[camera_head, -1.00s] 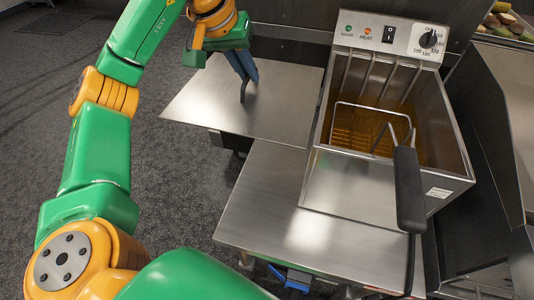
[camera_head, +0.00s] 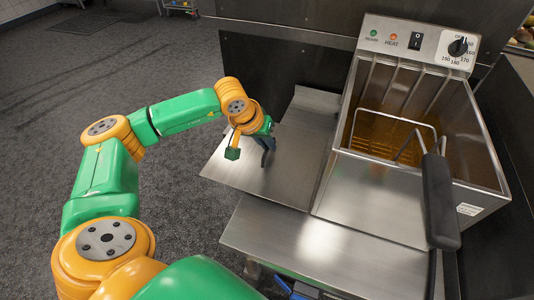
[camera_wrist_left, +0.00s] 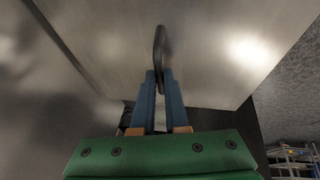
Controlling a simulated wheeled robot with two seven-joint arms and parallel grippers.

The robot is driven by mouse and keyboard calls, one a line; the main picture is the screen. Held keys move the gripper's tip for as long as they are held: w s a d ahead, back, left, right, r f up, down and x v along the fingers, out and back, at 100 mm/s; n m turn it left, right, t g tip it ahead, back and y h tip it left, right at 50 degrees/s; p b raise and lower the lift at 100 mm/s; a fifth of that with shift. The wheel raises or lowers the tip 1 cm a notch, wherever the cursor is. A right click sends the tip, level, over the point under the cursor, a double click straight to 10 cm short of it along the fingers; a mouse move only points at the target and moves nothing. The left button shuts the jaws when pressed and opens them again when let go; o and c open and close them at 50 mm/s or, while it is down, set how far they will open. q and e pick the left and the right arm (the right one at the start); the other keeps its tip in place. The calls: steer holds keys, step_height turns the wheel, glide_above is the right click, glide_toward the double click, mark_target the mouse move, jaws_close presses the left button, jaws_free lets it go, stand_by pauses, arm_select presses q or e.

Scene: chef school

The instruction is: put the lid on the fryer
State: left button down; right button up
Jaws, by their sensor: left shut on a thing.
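The fryer (camera_head: 335,195) is a steel box with an open top at the right in the head view, its oil and wire basket (camera_head: 395,135) showing inside. The lid (camera_head: 235,174) is a flat steel plate to the left of the fryer. My left gripper (camera_head: 266,143) is shut on the lid's dark handle, and the fingers partly hide it. In the left wrist view the gripper (camera_wrist_left: 159,78) pinches the handle (camera_wrist_left: 160,45) against the broad lid (camera_wrist_left: 195,40). Whether the lid touches the fryer's left side, I cannot tell. My right gripper is out of view.
The basket's black handle (camera_head: 438,200) sticks out over the fryer's front. A control panel (camera_head: 418,42) with a knob rises at its back. A steel counter (camera_head: 290,248) lies in front. A dark wall panel (camera_head: 280,60) stands behind. Grey floor is clear at the left.

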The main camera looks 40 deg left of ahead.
mark_target(268, 155)
arm_select(q)
steer(key=shift+f, duration=2.05)
steer(key=c, duration=0.9)
jaws_free()
steer(key=shift+s, duration=0.1)
